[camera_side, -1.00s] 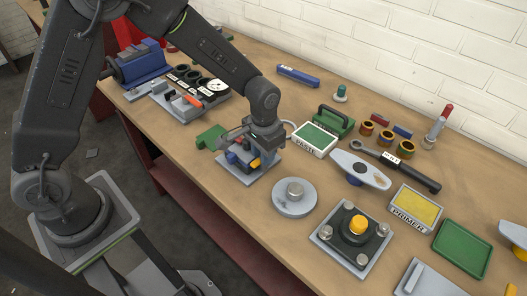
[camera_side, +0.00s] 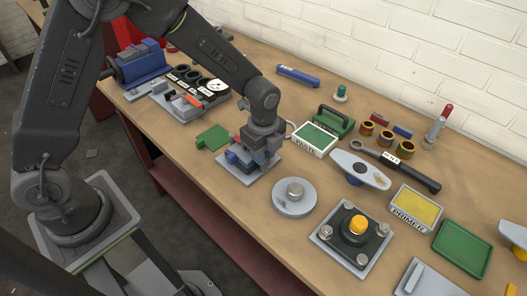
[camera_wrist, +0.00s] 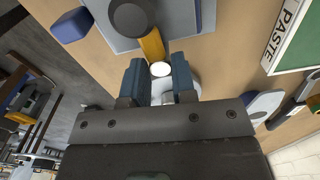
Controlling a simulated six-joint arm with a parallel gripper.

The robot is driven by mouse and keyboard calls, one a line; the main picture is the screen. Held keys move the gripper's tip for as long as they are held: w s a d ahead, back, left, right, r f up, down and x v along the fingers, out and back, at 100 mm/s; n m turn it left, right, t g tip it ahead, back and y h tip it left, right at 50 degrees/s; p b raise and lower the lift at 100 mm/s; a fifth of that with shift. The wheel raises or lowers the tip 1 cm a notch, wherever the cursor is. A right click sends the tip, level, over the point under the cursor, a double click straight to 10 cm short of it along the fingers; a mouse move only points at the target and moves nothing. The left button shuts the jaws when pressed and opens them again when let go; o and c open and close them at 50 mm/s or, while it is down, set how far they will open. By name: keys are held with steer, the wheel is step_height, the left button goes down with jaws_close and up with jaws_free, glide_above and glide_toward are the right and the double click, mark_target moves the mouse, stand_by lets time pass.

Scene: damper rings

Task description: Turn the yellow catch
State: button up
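The yellow catch (camera_wrist: 152,45) is a short yellow bar running from a dark round hub (camera_wrist: 132,17) on a grey plate. In the wrist view its free end lies just beyond my fingertips, near the gap between them. I cannot tell whether either finger touches the catch. In the side view my gripper (camera_side: 256,155) is low over the grey base plate (camera_side: 247,172) with the blue blocks, and hides the catch.
A grey disc with a steel knob (camera_side: 294,190) stands close to the right of the plate. A green block (camera_side: 212,137) lies to the left. The paste tray (camera_side: 315,139) is behind on the right. A plate with bolts and a yellow cap (camera_side: 352,235) lies nearer the front.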

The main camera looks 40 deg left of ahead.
steer(key=o, duration=0.5)
steer(key=shift+c, duration=0.2)
steer(key=shift+r, duration=0.15)
steer(key=shift+r, duration=0.85)
steer(key=shift+r, duration=0.15)
steer(key=shift+r, duration=2.8)
steer(key=shift+r, duration=0.1)
